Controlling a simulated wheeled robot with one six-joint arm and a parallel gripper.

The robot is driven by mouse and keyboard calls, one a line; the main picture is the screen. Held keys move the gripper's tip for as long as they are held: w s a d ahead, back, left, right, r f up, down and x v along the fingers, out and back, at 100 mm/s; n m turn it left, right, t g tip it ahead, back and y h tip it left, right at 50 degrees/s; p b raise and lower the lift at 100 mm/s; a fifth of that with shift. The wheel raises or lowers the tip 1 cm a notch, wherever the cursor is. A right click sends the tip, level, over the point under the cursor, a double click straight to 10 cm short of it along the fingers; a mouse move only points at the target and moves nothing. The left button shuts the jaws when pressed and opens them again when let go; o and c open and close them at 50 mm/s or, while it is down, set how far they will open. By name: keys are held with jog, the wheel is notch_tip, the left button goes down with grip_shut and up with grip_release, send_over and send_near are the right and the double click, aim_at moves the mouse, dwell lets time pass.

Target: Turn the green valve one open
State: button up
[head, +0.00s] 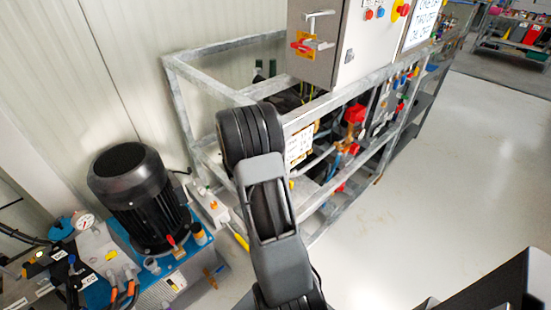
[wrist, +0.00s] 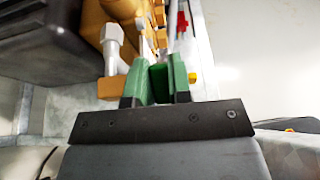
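My gripper (wrist: 158,98) shows at the lower middle of the wrist view, with short dark finger parts at its front. Green surfaces (wrist: 160,80) stand at and between the fingers. I cannot tell clearly which of the green belongs to the green valve one and which to the fingers, nor whether they press together. Brass-coloured fittings (wrist: 122,12) lie just beyond, with a pale metal bolt or stem beside them. In the head view my own arm reaches into the grey frame and hides the gripper and the valve.
A galvanised metal frame (head: 222,91) surrounds the pump parts, with a control cabinet (head: 352,48) above it. A black motor (head: 140,195) on a blue base stands at left. A red part (wrist: 182,22) lies past the gripper. The pale floor (head: 450,190) at right is clear.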

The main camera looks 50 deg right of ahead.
grip_shut()
jog(key=shift+f+b, duration=0.1)
jog(key=shift+b, duration=0.2)
jog(key=shift+f+h+b, duration=0.1)
jog(key=shift+h+b, duration=0.2)
jog(key=shift+b, duration=0.1)
jog(key=h+b, duration=0.1)
jog(key=b, duration=0.1)
jog(key=h+b, duration=0.1)
jog(key=b, duration=0.2)
jog(key=shift+a+f+h, duration=0.15)
jog(key=shift+f+h, duration=0.2)
jog(key=shift+h, duration=0.05)
jog(key=h+b, duration=0.3)
jog(key=b, duration=0.1)
jog(key=shift+a+r+b, duration=0.1)
jog(key=shift+b, duration=0.2)
jog(key=shift+a+r+g+h+b, duration=0.1)
jog(key=shift+g+h+b, duration=0.05)
jog(key=shift+h+b, duration=0.7)
jog(key=shift+r+g+h+b, duration=0.15)
jog(key=shift+h+b, duration=0.35)
jog(key=shift+h, duration=0.65)
